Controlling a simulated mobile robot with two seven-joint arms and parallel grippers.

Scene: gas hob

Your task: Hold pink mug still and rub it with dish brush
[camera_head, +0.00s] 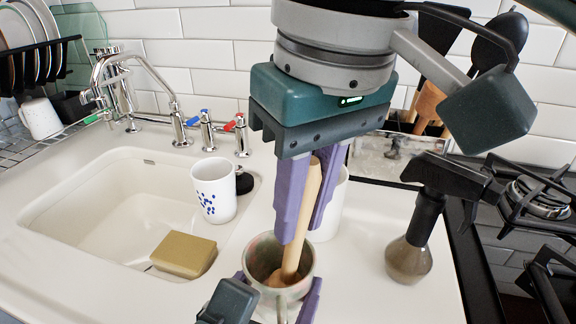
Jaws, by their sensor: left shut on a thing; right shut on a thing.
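The pink mug (255,258), pinkish with a grey-green tint, stands at the lower middle, on the white counter right of the sink. My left gripper (277,290) is shut on the mug, its purple fingers on either side; its body is partly cut off by the bottom edge. My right gripper (301,225) comes down from above and is shut on the pale wooden handle of the dish brush (309,190). The brush is slightly tilted, with its lower end inside the mug. Its bristles are hidden or too small to tell.
A white cup with blue dots (214,190) stands at the sink's right edge. A black-topped bottle (408,258) stands right of the mug, before the gas hob (480,270). A white container (330,215) stands behind the brush.

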